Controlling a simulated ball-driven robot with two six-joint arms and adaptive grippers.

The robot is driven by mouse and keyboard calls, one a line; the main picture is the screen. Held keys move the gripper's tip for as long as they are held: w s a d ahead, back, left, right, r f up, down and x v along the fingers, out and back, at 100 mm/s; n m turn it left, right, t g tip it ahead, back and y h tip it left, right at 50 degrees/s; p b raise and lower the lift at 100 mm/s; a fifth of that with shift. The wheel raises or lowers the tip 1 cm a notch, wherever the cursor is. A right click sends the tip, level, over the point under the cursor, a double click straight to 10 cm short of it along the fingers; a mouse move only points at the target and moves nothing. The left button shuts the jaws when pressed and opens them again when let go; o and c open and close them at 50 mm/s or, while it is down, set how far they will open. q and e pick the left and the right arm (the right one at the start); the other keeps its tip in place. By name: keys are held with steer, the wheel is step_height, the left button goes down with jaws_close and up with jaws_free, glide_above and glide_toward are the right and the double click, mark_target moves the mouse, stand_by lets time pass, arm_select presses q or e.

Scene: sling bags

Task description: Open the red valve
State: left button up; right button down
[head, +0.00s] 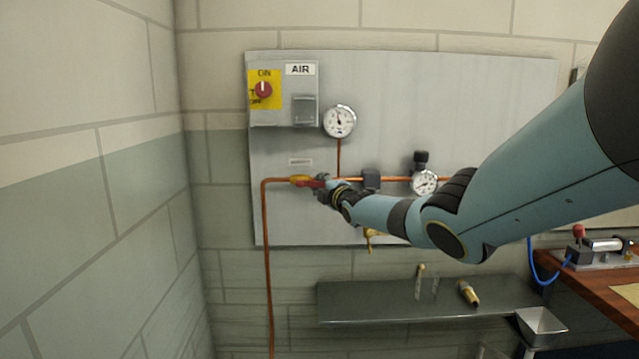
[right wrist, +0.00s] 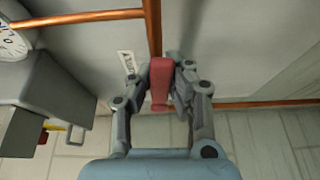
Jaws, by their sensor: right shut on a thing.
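The fingers hide part of the valve body. My left gripper is not in view.
A switch box with a red knob (head: 263,90), an AIR label (head: 300,69), a gauge (head: 339,121) and a regulator gauge (head: 425,182) are on the panel (head: 460,90). A dark shelf (head: 380,300) is below. A workbench (head: 610,285) stands at right.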

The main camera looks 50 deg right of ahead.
steer(key=shift+w+r, duration=0.1)
steer(key=shift+r, duration=0.3)
